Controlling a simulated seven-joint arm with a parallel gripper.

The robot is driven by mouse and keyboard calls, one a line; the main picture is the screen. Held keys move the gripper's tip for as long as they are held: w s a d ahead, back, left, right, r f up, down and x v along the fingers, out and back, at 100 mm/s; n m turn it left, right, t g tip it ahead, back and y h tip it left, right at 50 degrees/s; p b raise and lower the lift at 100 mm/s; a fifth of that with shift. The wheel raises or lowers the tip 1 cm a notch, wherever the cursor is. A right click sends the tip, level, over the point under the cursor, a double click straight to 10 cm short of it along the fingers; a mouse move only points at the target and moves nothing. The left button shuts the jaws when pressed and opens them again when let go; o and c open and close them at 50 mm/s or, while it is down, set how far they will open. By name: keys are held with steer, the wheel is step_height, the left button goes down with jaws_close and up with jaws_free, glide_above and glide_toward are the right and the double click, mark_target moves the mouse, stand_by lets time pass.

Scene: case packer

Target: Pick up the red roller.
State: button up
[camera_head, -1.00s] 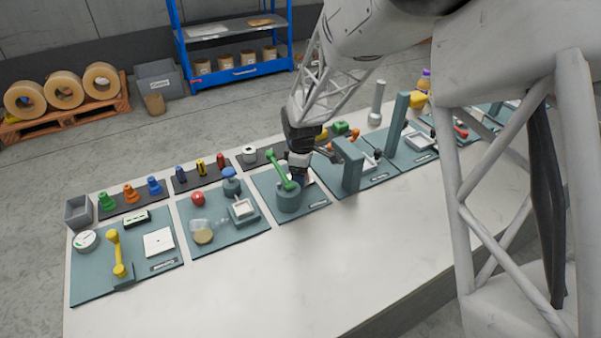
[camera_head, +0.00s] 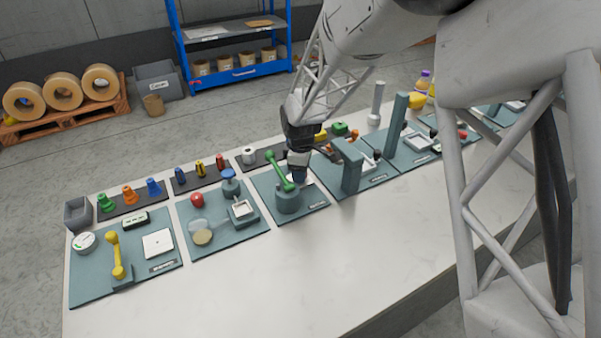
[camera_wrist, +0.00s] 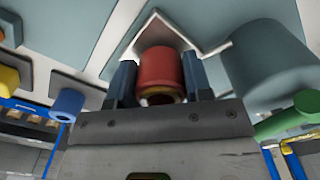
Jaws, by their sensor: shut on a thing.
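The red roller (camera_wrist: 160,68) is upright in the wrist view, between the two dark blue fingers of my gripper (camera_wrist: 158,82). The fingers are shut on its sides. A pale angular piece (camera_wrist: 193,32) lies right behind the roller; I cannot tell whether they touch. In the head view my gripper (camera_head: 298,172) is low over the third teal mat, just behind the green-handled press (camera_head: 287,200). The roller is hidden there by the gripper and the press.
The press's teal cylinder (camera_wrist: 275,68) stands close to the right finger in the wrist view, with its green handle (camera_wrist: 288,122) nearby. A teal upright stand (camera_head: 351,168) is to the right in the head view. The white bench front (camera_head: 300,265) is clear.

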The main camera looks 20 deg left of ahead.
step_height(320, 180, up, 9)
stand_by(0.5)
steer(key=shift+a+r, duration=0.1)
stand_by(0.5)
